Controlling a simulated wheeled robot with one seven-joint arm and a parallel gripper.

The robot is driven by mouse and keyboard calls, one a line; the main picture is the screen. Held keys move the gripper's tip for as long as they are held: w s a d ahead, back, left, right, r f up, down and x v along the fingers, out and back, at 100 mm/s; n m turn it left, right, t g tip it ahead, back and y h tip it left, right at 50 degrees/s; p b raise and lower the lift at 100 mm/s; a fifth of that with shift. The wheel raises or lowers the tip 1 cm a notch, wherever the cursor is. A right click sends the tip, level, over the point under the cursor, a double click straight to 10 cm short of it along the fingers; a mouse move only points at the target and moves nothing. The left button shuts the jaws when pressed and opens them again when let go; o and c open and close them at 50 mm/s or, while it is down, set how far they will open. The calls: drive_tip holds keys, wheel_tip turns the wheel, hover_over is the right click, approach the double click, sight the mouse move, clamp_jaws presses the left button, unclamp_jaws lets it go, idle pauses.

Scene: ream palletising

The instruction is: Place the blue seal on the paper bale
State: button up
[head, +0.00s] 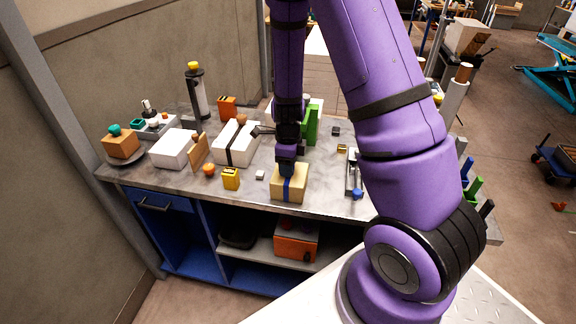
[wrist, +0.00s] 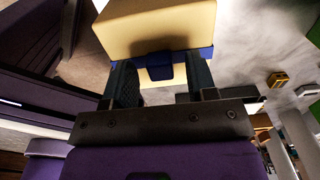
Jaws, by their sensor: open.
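A tan block, which looks like the paper bale (head: 277,190), sits near the front edge of the workbench. A blue strip, apparently the blue seal (head: 287,190), lies over its top and runs down its front face. My gripper (head: 286,171) is right above the bale, pointing down. In the wrist view, the bale (wrist: 150,25) fills the top middle, with the blue seal (wrist: 205,53) across it. The fingers of my gripper (wrist: 160,75) stand apart on either side of a dark blue tab. I cannot tell whether they touch it.
A white black-strapped package (head: 237,145) is behind. A metal tray (head: 353,175) lies to the right. The workbench (head: 235,203) has a bare front strip.

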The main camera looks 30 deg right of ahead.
drive_tip(key=s+a+r+n+t, duration=0.1)
drive_tip(key=s+r+n, duration=0.25)
drive_tip(key=r, duration=0.55)
drive_tip(key=s+a+r+n+t+y, duration=0.1)
drive_tip(key=s+a+r+n, duration=0.1)
drive_tip(key=r+n, duration=0.5)
drive_tip(key=s+a+r+n, duration=0.1)
drive_tip(key=s+r+n, duration=0.15)
drive_tip(key=r, duration=0.85)
drive_tip(key=s+a+r+n+t, duration=0.1)
drive_tip(key=s+r+n, duration=0.3)
drive_tip(key=s+n, duration=0.3)
drive_tip(key=s+a+r+n+t+h, duration=0.1)
drive_tip(key=s+r+n+t, duration=0.1)
drive_tip(key=s+r+n, duration=0.3)
drive_tip(key=shift+s+n, duration=1)
drive_tip(key=shift+s, duration=0.1)
